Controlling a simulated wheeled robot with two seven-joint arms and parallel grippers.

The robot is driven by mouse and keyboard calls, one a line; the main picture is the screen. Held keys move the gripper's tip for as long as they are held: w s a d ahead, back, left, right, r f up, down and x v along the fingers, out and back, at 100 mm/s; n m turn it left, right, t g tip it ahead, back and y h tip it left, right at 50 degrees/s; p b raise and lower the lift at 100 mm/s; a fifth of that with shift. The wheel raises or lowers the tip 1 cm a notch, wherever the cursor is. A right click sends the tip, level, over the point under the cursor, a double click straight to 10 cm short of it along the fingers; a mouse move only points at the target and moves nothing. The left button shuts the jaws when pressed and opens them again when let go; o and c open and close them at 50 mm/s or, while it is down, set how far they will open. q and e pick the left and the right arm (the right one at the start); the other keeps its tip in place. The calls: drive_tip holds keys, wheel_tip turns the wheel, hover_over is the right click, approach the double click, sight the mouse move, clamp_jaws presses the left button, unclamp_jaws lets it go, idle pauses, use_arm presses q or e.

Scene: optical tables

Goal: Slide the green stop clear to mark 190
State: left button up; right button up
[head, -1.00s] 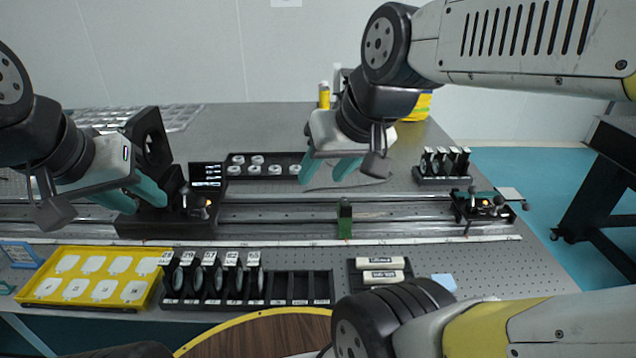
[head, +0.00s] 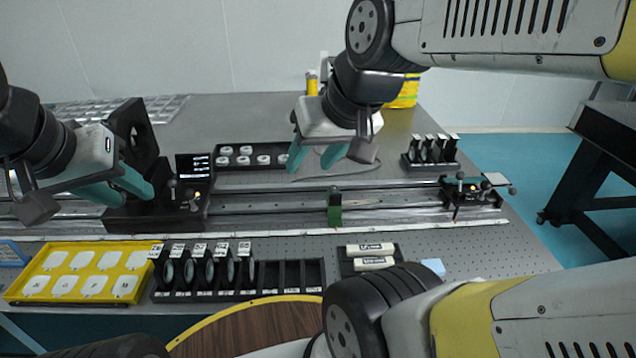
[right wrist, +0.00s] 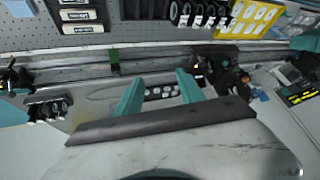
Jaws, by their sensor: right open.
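The green stop (head: 334,206) sits upright on the metal rail (head: 270,204), right of its middle. It also shows in the right wrist view (right wrist: 114,60). A white scale strip (head: 290,234) runs along the rail's near side; its numbers are too small to read. My right gripper (head: 312,160) is open and empty, above the table behind the rail and left of the stop. Its teal fingers also show in the right wrist view (right wrist: 158,92). My left gripper (head: 135,192) is by the black mount (head: 130,215) at the rail's left end; its finger gap is unclear.
A small display (head: 194,167) and a black tray of white rings (head: 250,156) stand behind the rail. A carriage (head: 470,192) is on the rail's right end. A yellow tray (head: 75,272), lens rack (head: 240,275) and labelled cylinders (head: 371,256) lie in front.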

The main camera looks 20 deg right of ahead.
drive_tip(key=shift+o, duration=0.8)
drive_tip(key=shift+w, duration=0.2)
drive_tip(key=m+g+h, duration=0.2)
drive_tip(key=m+g, duration=0.1)
drive_tip(key=g, duration=0.3)
hover_over(336, 195)
drive_tip(key=f, duration=1.9)
drive_tip(key=shift+a+f, duration=0.2)
drive_tip(key=shift+d+f+m, duration=0.15)
drive_tip(key=shift+f+m, duration=0.15)
drive_tip(key=shift+f, duration=0.35)
wheel_tip(336, 195, down, 7)
drive_tip(key=shift+f, duration=0.1)
